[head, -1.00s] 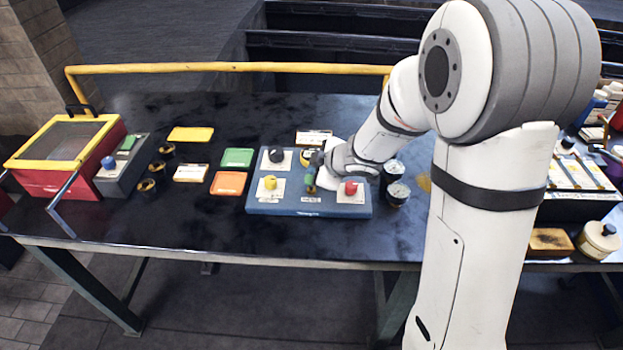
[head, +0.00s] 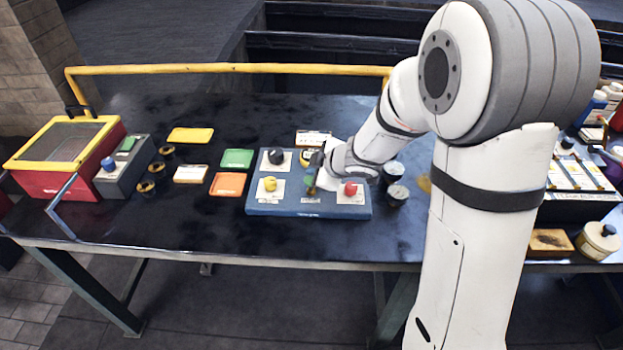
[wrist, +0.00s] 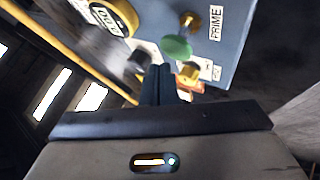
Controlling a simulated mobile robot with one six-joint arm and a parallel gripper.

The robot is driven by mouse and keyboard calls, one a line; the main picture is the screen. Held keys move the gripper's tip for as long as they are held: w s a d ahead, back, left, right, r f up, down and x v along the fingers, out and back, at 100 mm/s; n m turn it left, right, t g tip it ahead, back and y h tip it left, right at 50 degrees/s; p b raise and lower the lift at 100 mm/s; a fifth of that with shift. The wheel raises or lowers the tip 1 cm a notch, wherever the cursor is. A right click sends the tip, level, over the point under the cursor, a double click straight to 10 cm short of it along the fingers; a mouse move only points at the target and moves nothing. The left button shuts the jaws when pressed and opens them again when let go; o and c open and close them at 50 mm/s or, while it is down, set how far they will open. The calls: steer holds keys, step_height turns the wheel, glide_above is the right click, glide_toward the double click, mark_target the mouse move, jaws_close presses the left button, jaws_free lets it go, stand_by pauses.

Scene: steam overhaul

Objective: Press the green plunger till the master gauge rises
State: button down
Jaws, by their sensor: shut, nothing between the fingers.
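The blue-grey panel (head: 265,208) lies on the dark bench with black, yellow and red knobs on it. The green plunger (wrist: 177,47) shows as a round green cap in the wrist view, near a PRIME label; in the head view it is partly hidden by my gripper. My gripper (wrist: 159,68) is shut and empty, its fingertips just beside the green cap; I cannot tell whether they touch it. A yellow-rimmed round gauge (wrist: 112,15) is on the panel, partly cut off in the wrist view; its reading is not legible.
The red knob (head: 350,189) stands close to the right of my gripper. Dark cups (head: 396,195) stand right of the panel. Coloured trays (head: 228,184) and a red box with a yellow frame (head: 40,165) are to the left. A yellow rail (head: 230,67) runs along the back.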

steer(key=shift+f, duration=0.15)
stand_by(0.5)
steer(key=shift+f, duration=0.3)
steer(key=shift+f+b, duration=1.3)
steer(key=shift+f, duration=0.1)
stand_by(1.1)
steer(key=shift+r, duration=0.1)
steer(key=shift+r+p, duration=1.7)
steer(key=shift+p, duration=0.2)
step_height(320, 180, up, 5)
steer(key=p, duration=0.5)
steer(key=shift+r, duration=0.1)
